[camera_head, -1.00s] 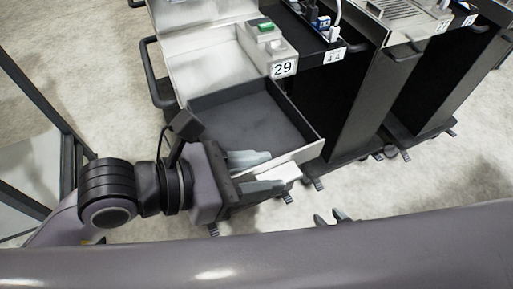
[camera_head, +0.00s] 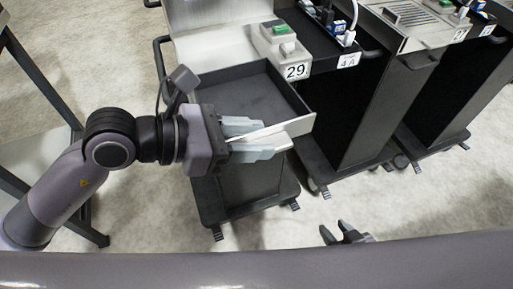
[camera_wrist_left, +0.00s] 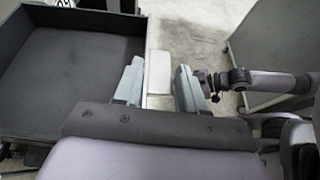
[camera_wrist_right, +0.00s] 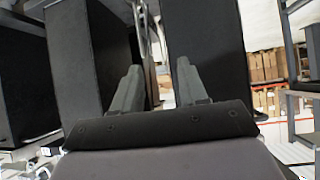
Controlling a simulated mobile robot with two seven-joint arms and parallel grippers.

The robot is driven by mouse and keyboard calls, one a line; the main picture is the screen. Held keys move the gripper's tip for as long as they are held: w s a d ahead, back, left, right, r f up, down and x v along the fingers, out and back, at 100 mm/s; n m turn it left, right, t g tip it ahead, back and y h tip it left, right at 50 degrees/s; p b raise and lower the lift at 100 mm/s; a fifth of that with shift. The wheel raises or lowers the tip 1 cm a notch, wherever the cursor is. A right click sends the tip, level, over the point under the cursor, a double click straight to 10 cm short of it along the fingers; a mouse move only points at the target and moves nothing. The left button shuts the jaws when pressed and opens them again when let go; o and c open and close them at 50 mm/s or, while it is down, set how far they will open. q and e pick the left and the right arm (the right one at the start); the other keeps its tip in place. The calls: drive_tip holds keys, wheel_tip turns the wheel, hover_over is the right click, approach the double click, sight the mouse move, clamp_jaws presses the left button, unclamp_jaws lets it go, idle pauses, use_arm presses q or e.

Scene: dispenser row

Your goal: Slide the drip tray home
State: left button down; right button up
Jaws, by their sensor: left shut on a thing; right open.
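The drip tray (camera_head: 250,92) is a dark, shallow, empty open box with a pale metal front. It stands out from the front of the unit with the label 29 (camera_head: 296,71). My left gripper (camera_head: 275,136) is shut on the tray's front panel (camera_head: 302,127), with one finger on either side of it. In the left wrist view the pale panel (camera_wrist_left: 158,72) lies between the fingers, and the tray's dark floor (camera_wrist_left: 70,70) is to the left. My right gripper (camera_head: 337,232) is open and empty, low at the front; its fingers also show in the right wrist view (camera_wrist_right: 157,88).
The unit's wheeled base (camera_head: 240,205) stands below the tray. A black-sided unit labelled 4A (camera_head: 348,60) stands close on the right, with another unit (camera_head: 440,100) beyond it. A dark frame (camera_head: 35,85) stands at the left. The floor in front is clear.

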sight(226, 96)
use_arm(q)
drive_tip(key=shift+w+a+f+b, duration=0.1)
drive_tip(key=shift+w+a+b, duration=0.25)
drive_tip(key=shift+w, duration=0.55)
drive_tip(key=shift+w+a+b, duration=0.2)
drive_tip(key=shift+w+b, duration=0.2)
drive_tip(key=shift+w, duration=0.45)
drive_tip(key=shift+w+a+f+b, duration=0.1)
drive_tip(key=shift+w+a+b, duration=0.25)
drive_tip(key=shift+w, duration=0.55)
drive_tip(key=shift+w+a+b, duration=0.2)
drive_tip(key=shift+w+b, duration=0.15)
drive_tip(key=shift+w, duration=0.3)
drive_tip(key=shift+w+a+b, duration=0.15)
drive_tip(key=shift+w+b, duration=0.2)
drive_tip(key=shift+w, duration=0.25)
drive_tip(key=shift+w+a+b, duration=0.3)
drive_tip(key=shift+w+b, duration=0.1)
drive_tip(key=shift+w, duration=0.45)
use_arm(e)
drive_tip(key=shift+w+a+f, duration=0.2)
drive_tip(key=shift+f, duration=0.5)
drive_tip(key=shift+w+a+f, duration=0.2)
drive_tip(key=shift+f, duration=0.45)
use_arm(q)
drive_tip(key=shift+f+b, duration=0.35)
use_arm(e)
drive_tip(key=shift+f, duration=0.45)
use_arm(q)
drive_tip(key=shift+w, duration=0.1)
